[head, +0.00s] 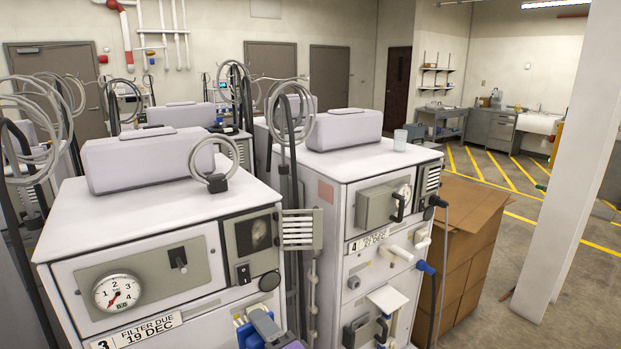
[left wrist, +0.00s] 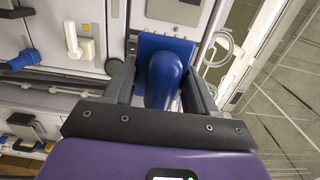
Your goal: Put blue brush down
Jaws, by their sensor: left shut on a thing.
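The blue brush (left wrist: 165,80) is between the fingers of my left gripper (left wrist: 163,88) in the left wrist view. Its rounded blue handle points toward the camera and a flat blue part shows behind it. The gripper is shut on it. In the head view, my left gripper (head: 259,328) is at the bottom edge, in front of the white machine labelled 3 (head: 150,270), with a bit of the brush (head: 243,334) showing. Most of the brush is cut off there. I cannot tell whether it touches anything beyond the fingers. My right gripper is not in view.
A cardboard box (head: 465,250) and a white pillar (head: 565,160) are farther right. Machine 3's top is clear in front of its grey case (head: 150,160), except for a coiled hose.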

